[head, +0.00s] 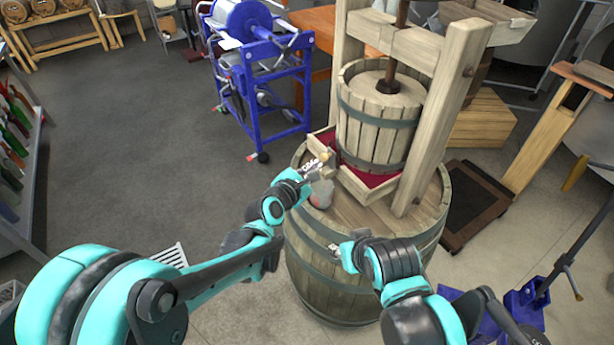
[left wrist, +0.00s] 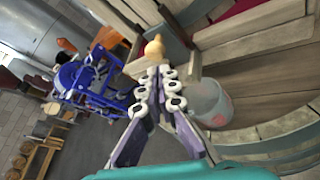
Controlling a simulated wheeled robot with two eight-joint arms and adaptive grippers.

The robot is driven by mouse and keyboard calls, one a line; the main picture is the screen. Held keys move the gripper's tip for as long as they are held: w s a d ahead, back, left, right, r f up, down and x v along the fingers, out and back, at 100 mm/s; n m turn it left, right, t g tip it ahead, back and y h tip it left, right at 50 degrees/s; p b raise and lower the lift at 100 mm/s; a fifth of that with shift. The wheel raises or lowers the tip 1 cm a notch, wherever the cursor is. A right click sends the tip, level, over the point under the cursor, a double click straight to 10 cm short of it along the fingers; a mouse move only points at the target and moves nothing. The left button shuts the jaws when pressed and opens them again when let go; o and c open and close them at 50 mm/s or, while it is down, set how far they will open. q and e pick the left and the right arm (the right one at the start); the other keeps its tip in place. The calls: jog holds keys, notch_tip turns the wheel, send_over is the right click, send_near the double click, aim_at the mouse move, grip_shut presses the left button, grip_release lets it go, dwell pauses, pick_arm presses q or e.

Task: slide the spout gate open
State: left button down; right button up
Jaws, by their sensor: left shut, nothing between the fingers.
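The wooden press stands on a barrel, with a shallow wooden tray (head: 355,186), red inside, under its slatted basket. At the tray's front-left corner is the small wooden spout gate (head: 328,170) with a pale rounded knob, which shows clearly in the left wrist view (left wrist: 153,48). My left gripper (head: 322,163) is shut and empty, its fingertips right at the knob; whether they touch it I cannot tell. The gripper partly hides the gate. A clear cup (head: 321,194) stands on the barrel below the spout. My right gripper (head: 336,248) is low in front of the barrel; its fingers are too small to read.
The barrel top (head: 380,222) is bare to the right of the cup. A blue wheeled machine (head: 262,75) stands behind on the left. A bottle rack (head: 18,130) is at the far left. Grey floor between them is open.

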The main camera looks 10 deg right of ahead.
pick_arm(q)
jog(key=shift+x, duration=0.85)
notch_tip(320, 180, up, 4)
jog(key=shift+f+p, duration=0.1)
jog(key=shift+p, duration=1)
